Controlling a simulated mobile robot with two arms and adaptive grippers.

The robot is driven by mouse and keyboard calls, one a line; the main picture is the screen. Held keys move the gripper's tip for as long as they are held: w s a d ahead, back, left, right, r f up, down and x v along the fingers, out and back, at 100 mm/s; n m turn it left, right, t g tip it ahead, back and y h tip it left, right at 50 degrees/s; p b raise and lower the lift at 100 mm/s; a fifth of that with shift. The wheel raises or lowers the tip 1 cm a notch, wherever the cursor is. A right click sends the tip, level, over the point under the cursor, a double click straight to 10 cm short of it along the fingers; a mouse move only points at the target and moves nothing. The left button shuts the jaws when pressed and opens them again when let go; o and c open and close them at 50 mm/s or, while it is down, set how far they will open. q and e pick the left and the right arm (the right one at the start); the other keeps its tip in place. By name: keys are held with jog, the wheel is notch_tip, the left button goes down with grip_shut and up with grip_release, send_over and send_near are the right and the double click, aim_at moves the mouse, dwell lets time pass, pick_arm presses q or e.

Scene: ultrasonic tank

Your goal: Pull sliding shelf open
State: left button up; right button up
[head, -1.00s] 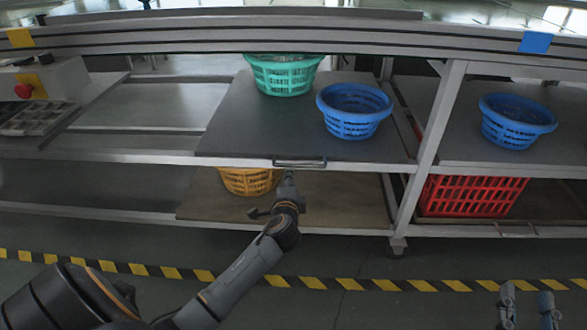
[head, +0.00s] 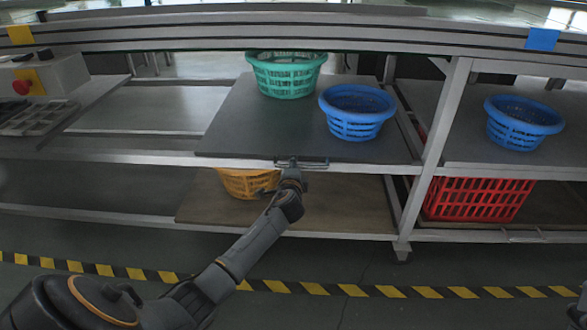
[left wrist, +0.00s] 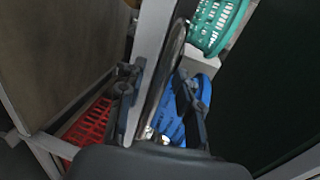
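The sliding shelf (head: 260,135) is a dark grey board on the upper level of the rack, with a metal handle (head: 314,164) on its front edge. My left gripper (head: 287,163) is at the left part of this handle. In the left wrist view the two fingers of my left gripper (left wrist: 160,100) stand apart, with the handle bar (left wrist: 170,70) running between them. They do not look closed on it. Only a small piece of my right gripper (head: 581,305) shows at the lower right edge, and its fingers cannot be made out.
A green basket (head: 286,76) and a blue basket (head: 356,113) stand on the shelf. A yellow basket (head: 240,184) is below it. Another blue basket (head: 522,124) and a red crate (head: 478,200) are at the right. The floor in front is clear, with a striped line (head: 350,290).

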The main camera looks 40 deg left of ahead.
pick_arm(q)
jog(key=shift+c, duration=0.2)
grip_shut()
